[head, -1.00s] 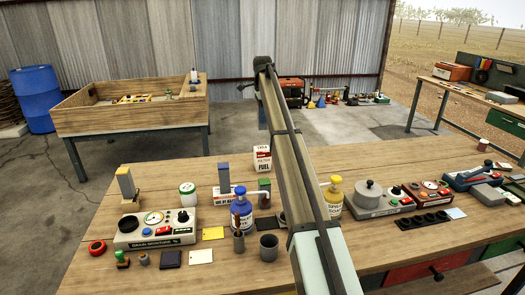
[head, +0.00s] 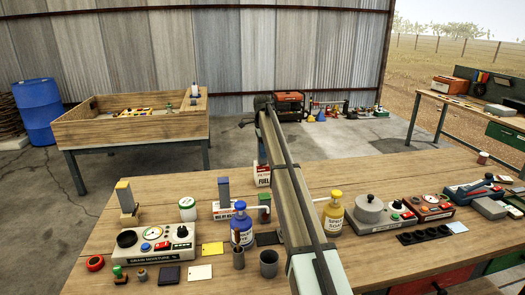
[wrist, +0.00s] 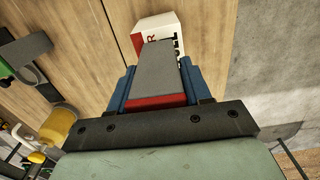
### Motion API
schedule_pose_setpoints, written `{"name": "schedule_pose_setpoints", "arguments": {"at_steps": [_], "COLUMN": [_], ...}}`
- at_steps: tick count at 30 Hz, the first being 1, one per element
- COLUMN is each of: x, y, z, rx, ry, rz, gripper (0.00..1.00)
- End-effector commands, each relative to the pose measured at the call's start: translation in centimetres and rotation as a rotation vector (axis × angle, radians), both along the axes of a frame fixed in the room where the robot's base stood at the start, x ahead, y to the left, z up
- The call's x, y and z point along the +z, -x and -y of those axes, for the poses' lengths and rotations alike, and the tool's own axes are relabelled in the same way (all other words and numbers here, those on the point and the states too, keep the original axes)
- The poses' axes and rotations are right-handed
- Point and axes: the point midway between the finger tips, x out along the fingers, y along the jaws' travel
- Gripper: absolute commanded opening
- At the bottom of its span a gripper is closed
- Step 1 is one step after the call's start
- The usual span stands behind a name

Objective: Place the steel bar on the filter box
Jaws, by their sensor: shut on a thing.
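The steel bar (wrist: 158,68) is a flat grey bar with a red band at its near end. My gripper (wrist: 158,82) is shut on it, with a blue finger on each side, in the wrist view. The filter box (wrist: 150,28) is white and red with dark lettering, and shows beyond the bar's far end, partly covered by it. I cannot tell whether bar and box touch. In the head view the filter box (head: 262,177) stands at the workbench's far edge, beside my arm.
Left of my arm on the workbench (head: 95,225) are a blue bottle (head: 242,230), a blue-topped grey bar (head: 224,195) and a moisture meter (head: 155,247). Right of it are a yellow bottle (head: 333,215) and a grey instrument (head: 372,215). The bench beyond these is mostly clear.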

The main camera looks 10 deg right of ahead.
Motion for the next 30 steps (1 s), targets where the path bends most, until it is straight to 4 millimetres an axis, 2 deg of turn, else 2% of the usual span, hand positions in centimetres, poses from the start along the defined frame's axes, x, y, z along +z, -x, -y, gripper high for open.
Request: {"name": "schedule_pose_setpoints", "arguments": {"at_steps": [12, 13, 21, 30], "x": [-0.48, -0.51, -0.48, -0.10], "y": [-0.02, -0.02, -0.03, -0.04], "z": [0.00, 0.00, 0.00, 0.00], "rx": [0.000, 0.000, 0.000, 0.000], "ry": [0.000, 0.000, 0.000, 0.000], "rz": [0.001, 0.001, 0.001, 0.001], "gripper": [0.07, 0.50, 0.74, 0.74]}}
